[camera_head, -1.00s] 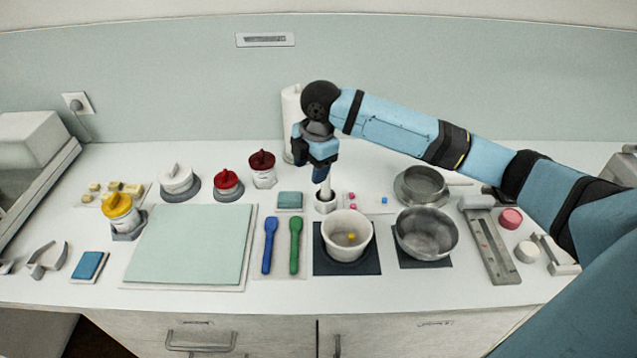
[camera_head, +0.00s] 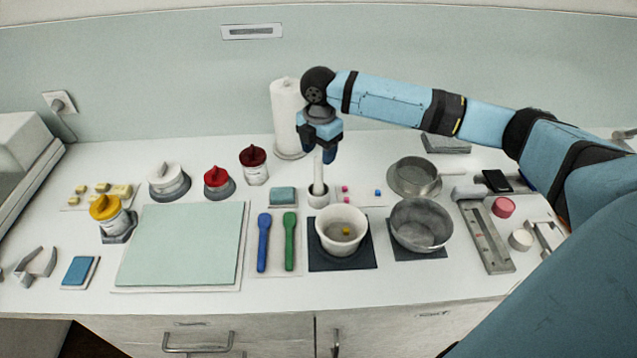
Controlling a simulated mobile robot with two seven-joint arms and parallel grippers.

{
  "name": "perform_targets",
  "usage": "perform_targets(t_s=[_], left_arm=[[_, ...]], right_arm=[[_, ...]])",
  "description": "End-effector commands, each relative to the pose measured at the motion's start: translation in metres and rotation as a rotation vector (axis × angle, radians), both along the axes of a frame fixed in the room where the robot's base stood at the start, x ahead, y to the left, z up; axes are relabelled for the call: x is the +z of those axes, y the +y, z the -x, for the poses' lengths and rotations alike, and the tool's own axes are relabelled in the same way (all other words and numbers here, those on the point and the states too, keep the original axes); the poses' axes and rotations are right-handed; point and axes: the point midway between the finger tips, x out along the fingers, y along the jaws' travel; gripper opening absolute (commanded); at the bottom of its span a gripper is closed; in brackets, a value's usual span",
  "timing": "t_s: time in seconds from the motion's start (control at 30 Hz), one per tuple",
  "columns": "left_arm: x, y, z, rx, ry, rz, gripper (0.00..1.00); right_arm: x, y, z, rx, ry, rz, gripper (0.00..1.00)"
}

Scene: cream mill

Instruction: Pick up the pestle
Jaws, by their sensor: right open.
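A blue finger shows just right of the shaft, and the top of the pestle is hidden by the gripper. I cannot tell whether the fingers touch the pestle. The mortar sits on a dark mat and has a small yellow piece inside. My left gripper is out of the picture.
A paper towel roll (camera_head: 286,117) stands close behind the gripper on the left. Metal bowls (camera_head: 421,223) are on the right. Blue (camera_head: 263,243) and green (camera_head: 290,242) spatulas lie left of the mortar. A pale green board (camera_head: 180,243) lies clear at left.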

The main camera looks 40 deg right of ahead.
Motion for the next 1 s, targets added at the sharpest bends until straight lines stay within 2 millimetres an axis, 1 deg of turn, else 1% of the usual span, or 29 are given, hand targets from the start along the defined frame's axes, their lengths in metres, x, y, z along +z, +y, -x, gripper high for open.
perform_targets(t_s=[0.2,0.3,0.4,0.6,0.63,0.67,0.7,0.77,0.8,0.83,0.87,1.0], left_arm=[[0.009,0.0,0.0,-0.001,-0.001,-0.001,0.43],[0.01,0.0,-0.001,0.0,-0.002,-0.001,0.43],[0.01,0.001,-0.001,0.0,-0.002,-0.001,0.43],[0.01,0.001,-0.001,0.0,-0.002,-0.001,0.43],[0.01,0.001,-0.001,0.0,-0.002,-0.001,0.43],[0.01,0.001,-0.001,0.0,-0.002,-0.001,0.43],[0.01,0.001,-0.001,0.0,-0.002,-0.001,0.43],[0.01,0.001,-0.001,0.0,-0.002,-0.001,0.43],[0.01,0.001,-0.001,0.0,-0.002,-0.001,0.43],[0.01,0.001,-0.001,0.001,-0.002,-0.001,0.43],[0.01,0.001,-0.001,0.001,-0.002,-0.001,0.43],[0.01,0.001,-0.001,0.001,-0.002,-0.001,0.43]], right_arm=[[-0.031,-0.001,-0.003,0.0,0.004,0.0,0.55],[-0.043,-0.001,-0.003,-0.001,0.002,0.0,0.55],[-0.048,-0.001,-0.003,0.0,0.0,0.0,0.55],[-0.049,-0.001,-0.003,0.0,0.0,0.0,0.55],[-0.049,-0.001,-0.003,0.0,0.0,0.0,0.5],[-0.049,-0.001,-0.003,0.0,0.0,0.0,0.43],[-0.049,-0.001,-0.003,0.0,0.0,0.0,0.34],[-0.049,-0.001,-0.003,0.0,0.0,0.0,0.2],[-0.049,-0.001,-0.003,0.0,0.0,0.0,0.11],[-0.049,-0.001,-0.003,0.0,0.0,0.0,0.04],[-0.049,-0.001,-0.003,0.0,0.0,0.0,0.01],[-0.048,-0.001,-0.003,0.0,-0.001,0.0,0.01]])
